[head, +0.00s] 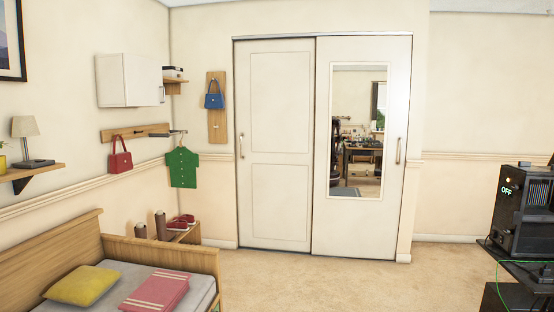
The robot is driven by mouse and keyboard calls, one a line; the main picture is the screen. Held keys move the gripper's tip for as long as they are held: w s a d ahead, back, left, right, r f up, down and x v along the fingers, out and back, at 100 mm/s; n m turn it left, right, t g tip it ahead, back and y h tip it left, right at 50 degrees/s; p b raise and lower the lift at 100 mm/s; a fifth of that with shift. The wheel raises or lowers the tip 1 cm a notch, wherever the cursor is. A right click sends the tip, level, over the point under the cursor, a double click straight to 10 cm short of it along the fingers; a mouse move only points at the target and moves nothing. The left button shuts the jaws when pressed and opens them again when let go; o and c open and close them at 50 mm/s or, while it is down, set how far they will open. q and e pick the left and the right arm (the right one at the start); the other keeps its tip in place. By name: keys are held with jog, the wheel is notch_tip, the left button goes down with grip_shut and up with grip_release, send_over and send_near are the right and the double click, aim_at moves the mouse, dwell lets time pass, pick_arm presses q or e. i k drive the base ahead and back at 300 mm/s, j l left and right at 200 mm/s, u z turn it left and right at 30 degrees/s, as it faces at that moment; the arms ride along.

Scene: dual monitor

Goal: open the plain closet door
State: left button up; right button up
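The plain closet door (276,190) is the left one of two sliding doors in the far wall. It is white with raised panels and has a handle (242,146) near its left edge. It looks closed, its left edge at the frame. The mirrored door (322,220) stands to its right, also looks closed, and overlaps the plain door's right edge. It has a long mirror (359,130) and a handle (398,150) near its right edge. Neither of my grippers shows in the head view.
A wooden bed (160,252) with a yellow pillow (81,286) and a pink folded cloth (157,289) fills the lower left. A shoe bench (188,237) stands behind it. A black computer case (523,215) on a dark desk is at right. Carpet (350,285) before the doors is clear.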

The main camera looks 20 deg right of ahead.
aim_at(275, 80)
jog(key=i+l+z, duration=0.1)
jog(key=i+z, duration=0.2)
jog(key=i, duration=0.2)
jog(key=i+z, duration=0.25)
jog(key=i, duration=0.2)
jog(key=i+j+z, duration=0.1)
jog(key=i+z, duration=0.25)
jog(key=i, duration=2.05)
jog(key=i+u, duration=0.25)
jog(key=i, duration=0.3)
jog(key=i+u, duration=0.25)
jog(key=i, duration=0.25)
jog(key=i+l+u, duration=0.2)
jog(key=i, duration=0.3)
jog(key=i+l+u, duration=0.25)
jog(key=i, duration=0.25)
